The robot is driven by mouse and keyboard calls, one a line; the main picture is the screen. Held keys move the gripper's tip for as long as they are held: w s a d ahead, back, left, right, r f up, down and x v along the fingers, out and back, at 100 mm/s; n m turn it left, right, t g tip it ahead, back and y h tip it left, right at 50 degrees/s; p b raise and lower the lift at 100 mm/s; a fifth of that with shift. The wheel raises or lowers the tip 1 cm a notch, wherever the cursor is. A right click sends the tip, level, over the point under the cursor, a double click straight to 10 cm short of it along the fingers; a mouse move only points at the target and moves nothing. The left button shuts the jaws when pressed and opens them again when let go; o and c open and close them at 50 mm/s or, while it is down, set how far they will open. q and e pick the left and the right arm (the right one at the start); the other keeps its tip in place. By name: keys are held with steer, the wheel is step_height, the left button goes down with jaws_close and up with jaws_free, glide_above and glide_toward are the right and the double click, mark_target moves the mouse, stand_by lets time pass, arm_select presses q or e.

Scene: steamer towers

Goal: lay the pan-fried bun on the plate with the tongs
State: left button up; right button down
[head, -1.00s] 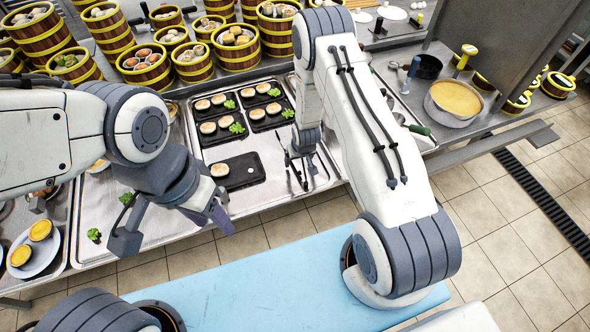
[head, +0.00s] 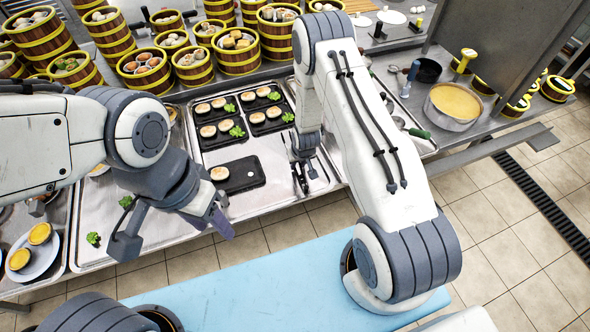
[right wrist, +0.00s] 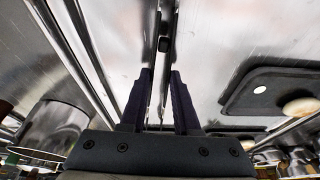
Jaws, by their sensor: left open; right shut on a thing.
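A pan-fried bun (head: 219,173), pale on top, sits at the left end of a black plate (head: 250,178) whose rest is bare. The plate (right wrist: 258,88) and the bun (right wrist: 301,107) also show at the right of the right wrist view. My right gripper (head: 300,178) is just right of this plate, low over the steel counter. It is shut on the metal tongs (right wrist: 164,42), which run away between its fingers (right wrist: 160,78). The tongs' far end is unclear. My left gripper (head: 172,232) is open and empty near the counter's front edge.
Several black plates (head: 238,110) with buns and greens lie behind. Wooden steamers (head: 193,73) stand along the back. A plate with yellow-topped items (head: 48,262) is at far left. Loose greens (head: 93,239) lie on bare counter. A pan (head: 453,108) is at right.

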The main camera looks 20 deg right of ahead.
step_height(320, 180, up, 8)
steer(key=p, duration=0.5)
stand_by(0.4)
stand_by(0.8)
